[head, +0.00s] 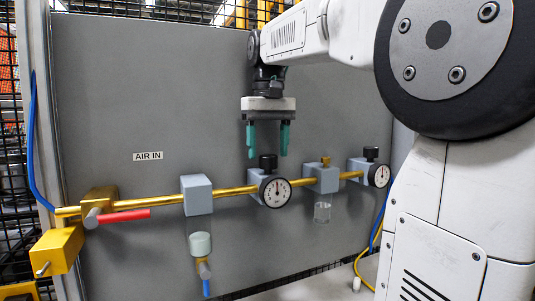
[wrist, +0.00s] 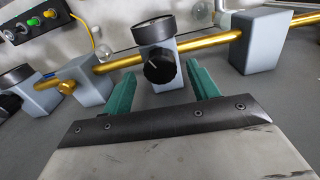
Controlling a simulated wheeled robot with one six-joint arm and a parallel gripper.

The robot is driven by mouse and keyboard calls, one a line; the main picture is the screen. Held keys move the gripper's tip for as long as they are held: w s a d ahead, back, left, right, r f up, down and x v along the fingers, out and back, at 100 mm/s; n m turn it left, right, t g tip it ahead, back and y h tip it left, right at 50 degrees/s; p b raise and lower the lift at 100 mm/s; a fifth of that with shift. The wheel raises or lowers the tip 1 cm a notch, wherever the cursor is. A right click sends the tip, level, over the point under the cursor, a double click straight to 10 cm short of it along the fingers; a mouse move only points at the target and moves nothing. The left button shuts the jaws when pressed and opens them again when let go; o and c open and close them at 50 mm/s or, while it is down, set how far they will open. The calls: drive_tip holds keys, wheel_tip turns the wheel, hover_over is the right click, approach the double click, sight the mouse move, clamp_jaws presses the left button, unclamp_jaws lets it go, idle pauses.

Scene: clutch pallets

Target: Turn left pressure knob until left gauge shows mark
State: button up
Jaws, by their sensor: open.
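The left pressure knob (head: 268,161) is black and sits on top of a grey regulator block on the brass pipe. The left gauge (head: 275,190), a round white dial with a black rim, faces forward below it; its needle looks roughly upright, but the mark is too small to read. My gripper (head: 267,153) points down just above the knob, its two green fingers open and apart on either side. In the wrist view the knob (wrist: 159,66), with a pale line on top, lies between the fingertips, untouched. The gauge (wrist: 153,30) shows edge-on there.
A second black knob (head: 371,154) and the right gauge (head: 380,175) are to the right, past a grey block (head: 322,178) with a clear bowl. A filter block (head: 197,195) and a red lever (head: 124,216) are to the left. The grey panel stands close behind.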

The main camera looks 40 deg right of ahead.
drive_tip(key=shift+f, duration=0.9)
drive_tip(key=c, duration=1)
drive_tip(key=m, duration=0.4)
drive_tip(key=shift+m, duration=2.2)
